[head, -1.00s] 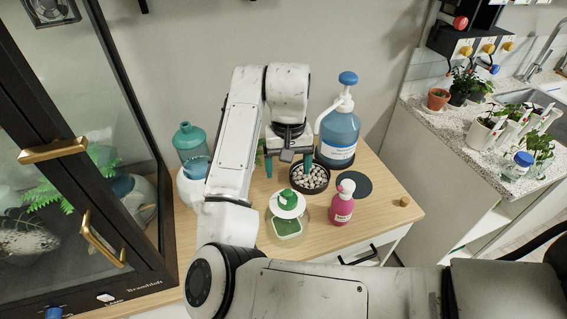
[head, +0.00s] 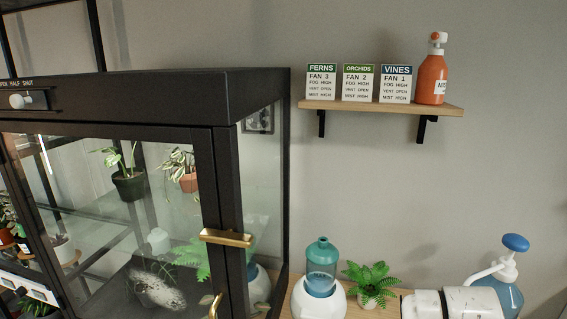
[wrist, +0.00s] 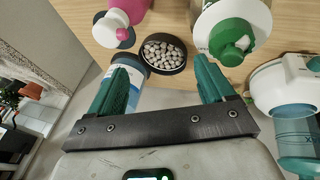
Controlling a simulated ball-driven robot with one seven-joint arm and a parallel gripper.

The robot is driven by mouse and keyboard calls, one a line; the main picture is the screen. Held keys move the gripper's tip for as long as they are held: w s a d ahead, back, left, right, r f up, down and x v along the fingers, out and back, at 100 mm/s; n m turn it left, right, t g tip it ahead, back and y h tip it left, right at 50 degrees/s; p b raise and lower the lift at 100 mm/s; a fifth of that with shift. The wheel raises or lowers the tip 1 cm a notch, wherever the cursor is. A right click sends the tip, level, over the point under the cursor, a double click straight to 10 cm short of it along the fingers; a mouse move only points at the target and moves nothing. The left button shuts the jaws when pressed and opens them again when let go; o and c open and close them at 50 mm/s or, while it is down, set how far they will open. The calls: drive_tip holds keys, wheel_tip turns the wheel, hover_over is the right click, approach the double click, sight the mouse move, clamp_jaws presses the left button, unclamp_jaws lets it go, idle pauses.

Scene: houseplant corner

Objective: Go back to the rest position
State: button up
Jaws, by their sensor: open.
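My gripper (wrist: 160,85) shows in the wrist view, with its two green fingers spread apart and nothing between them. Beyond the fingertips is a dark round dish of pale pebbles (wrist: 163,54) on the wooden table (wrist: 180,20). In the head view only a white piece of my arm shows at the bottom right, in front of the blue pump bottle (head: 508,290). The gripper itself is outside the head view.
A white bottle with a green cap (wrist: 232,38) and a pink bottle (wrist: 118,18) stand near the dish. A glass cabinet (head: 215,150) fills the head view's left. A shelf (head: 385,107) holds three cards and an orange bottle (head: 431,78). A teal-topped humidifier (head: 320,285) stands beside a fern (head: 371,283).

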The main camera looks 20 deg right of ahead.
drive_tip(key=s+a+f+n+y, duration=0.2)
drive_tip(key=s+a+f, duration=0.4)
drive_tip(key=a, duration=0.3)
drive_tip(key=s+a+f+n+y, duration=0.2)
drive_tip(key=s+a+f+n, duration=0.1)
drive_tip(key=s+a+f, duration=0.4)
drive_tip(key=s+a, duration=0.2)
drive_tip(key=shift+a+f, duration=0.2)
drive_tip(key=shift+a, duration=0.1)
